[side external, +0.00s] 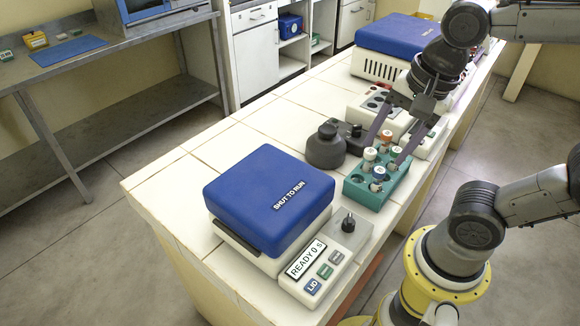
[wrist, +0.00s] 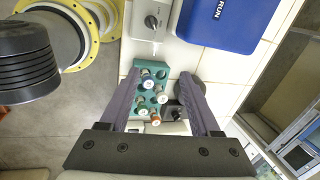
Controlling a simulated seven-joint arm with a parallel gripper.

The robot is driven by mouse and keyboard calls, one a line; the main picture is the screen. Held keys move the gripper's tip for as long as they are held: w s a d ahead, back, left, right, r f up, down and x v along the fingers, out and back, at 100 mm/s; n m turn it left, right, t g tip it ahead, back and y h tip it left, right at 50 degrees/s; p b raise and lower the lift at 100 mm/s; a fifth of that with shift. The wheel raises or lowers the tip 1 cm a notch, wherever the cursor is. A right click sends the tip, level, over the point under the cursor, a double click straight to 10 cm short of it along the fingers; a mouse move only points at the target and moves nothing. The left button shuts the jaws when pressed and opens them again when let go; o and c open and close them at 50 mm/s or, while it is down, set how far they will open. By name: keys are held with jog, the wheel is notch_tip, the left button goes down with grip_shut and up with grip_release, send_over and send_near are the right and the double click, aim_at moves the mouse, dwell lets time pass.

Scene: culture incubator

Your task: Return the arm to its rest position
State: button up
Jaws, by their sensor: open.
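My gripper (side external: 384,154) is open above the teal tube rack (side external: 361,191), pointing down, with its fingers spread either side of the tubes. In the wrist view, the two grey fingers of my gripper (wrist: 158,75) frame the rack (wrist: 151,69), and nothing is held between them. The rack holds several capped tubes. One has a blue cap (side external: 376,187), and others have orange or white tops (side external: 370,153). Whether a fingertip touches a tube or the rack is hard to tell.
A blue-lidded machine (side external: 265,185), lid shut, stands left of the rack; its panel (side external: 308,262) reads READY 0 S. A dark round device (side external: 326,149) stands behind the rack. Another blue-lidded machine (side external: 398,35) is at the bench's far end. Bare tiles (side external: 165,190) show at the left.

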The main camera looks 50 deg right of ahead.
jog(key=n+t, duration=0.1)
jog(key=n, duration=0.4)
jog(key=s+d+n, duration=0.1)
jog(key=n, duration=0.5)
jog(key=n+t, duration=0.1)
jog(key=n, duration=0.4)
jog(key=shift+s+d+f+n+t, duration=0.2)
jog(key=shift+d+n+t, duration=0.1)
jog(key=shift+d, duration=0.1)
